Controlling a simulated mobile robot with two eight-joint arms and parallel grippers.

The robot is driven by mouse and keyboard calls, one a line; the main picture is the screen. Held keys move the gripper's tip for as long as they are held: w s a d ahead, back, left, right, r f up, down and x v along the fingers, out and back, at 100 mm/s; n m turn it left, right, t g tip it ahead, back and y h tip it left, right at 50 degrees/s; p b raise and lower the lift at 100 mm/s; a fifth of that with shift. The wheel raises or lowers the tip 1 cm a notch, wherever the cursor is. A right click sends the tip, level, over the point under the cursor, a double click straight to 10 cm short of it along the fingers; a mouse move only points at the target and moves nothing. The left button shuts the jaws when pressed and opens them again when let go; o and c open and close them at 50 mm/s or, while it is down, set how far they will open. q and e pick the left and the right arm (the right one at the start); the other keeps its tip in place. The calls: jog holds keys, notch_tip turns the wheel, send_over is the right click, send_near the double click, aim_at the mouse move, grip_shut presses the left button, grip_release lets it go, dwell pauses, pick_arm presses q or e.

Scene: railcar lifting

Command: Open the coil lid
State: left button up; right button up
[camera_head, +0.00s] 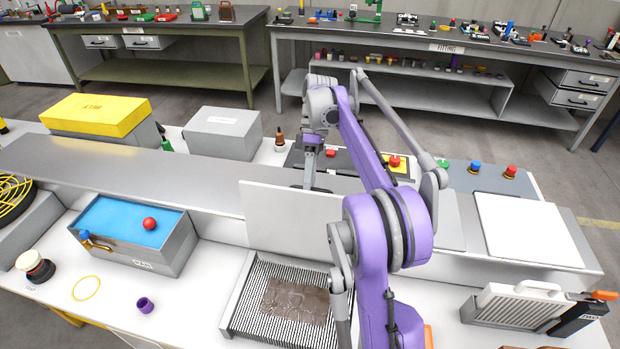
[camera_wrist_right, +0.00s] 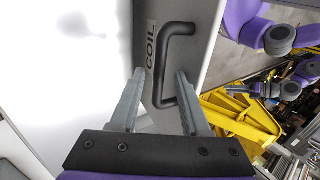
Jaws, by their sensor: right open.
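A pale flat panel (camera_head: 285,222), seemingly the coil lid, stands steeply raised behind a finned coil (camera_head: 240,305) with a brown patch on it. In the right wrist view a grey face carries a "COIL" label (camera_wrist_right: 151,45) and a black bar handle (camera_wrist_right: 178,29). My right gripper (camera_wrist_right: 162,76) is open there, with the lower part of the handle between its fingers; contact cannot be told. In the head view my right gripper (camera_head: 309,178) is at the panel's top edge, its tips hidden behind it.
A blue-topped bin (camera_head: 168,260) with a red ball (camera_head: 150,224) stands left of the coil. A grey long ledge (camera_head: 150,175) runs behind. A white-handled finned block (camera_head: 515,305) is at the right.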

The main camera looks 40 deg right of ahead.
jog(key=b+v, duration=0.1)
jog(key=v, duration=0.6)
jog(key=shift+d+r, duration=0.1)
jog(key=shift+d, duration=0.05)
dwell(0.4)
